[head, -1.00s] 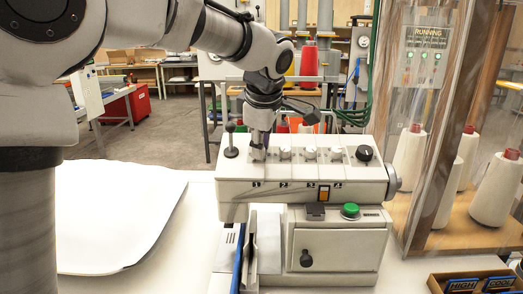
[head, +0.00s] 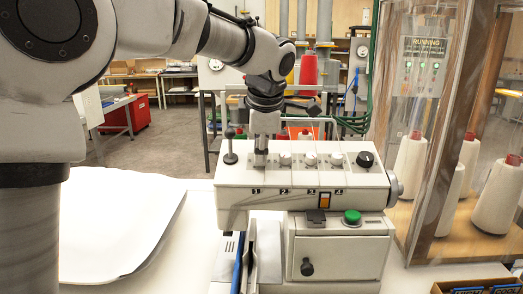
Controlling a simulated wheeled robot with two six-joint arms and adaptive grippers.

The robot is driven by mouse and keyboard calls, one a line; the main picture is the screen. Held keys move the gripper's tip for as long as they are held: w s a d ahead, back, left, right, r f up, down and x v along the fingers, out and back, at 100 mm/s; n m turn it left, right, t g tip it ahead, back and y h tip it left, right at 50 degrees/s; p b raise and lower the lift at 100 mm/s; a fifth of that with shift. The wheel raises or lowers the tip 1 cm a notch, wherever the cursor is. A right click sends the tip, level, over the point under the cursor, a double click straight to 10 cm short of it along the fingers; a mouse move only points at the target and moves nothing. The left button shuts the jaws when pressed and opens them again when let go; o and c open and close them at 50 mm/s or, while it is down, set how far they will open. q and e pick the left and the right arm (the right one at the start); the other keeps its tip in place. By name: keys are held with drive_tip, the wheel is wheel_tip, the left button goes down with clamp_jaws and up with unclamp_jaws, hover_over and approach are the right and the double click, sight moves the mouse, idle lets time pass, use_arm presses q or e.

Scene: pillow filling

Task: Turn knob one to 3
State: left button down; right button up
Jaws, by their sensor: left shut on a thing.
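A white machine (head: 240,182) stands on the table with a row of knobs on its sloped top, numbered 1 to 4 along the front edge. My left gripper (head: 261,160) points straight down over the leftmost knob, above number 1, and is shut on it. The gripper hides most of knob one, so its setting cannot be read. The other white knobs (head: 310,159) stand free to its right. My right gripper is not in view.
A black lever (head: 230,156) stands just left of my gripper, and a black dial (head: 365,159) sits at the right end. A green button (head: 352,216) is below. A clear cabinet with thread cones (head: 410,168) stands at right. A white pillow (head: 115,225) lies at left.

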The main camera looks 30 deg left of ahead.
use_arm(q)
drive_tip(key=shift+s+f, duration=0.1)
drive_tip(key=shift+f, duration=0.25)
drive_tip(key=c, duration=1)
unclamp_jaws()
drive_tip(key=shift+a, duration=0.15)
drive_tip(key=shift+r, duration=0.1)
drive_tip(key=v, duration=0.7)
drive_tip(key=shift+r, duration=0.25)
drive_tip(key=shift+f, duration=0.1)
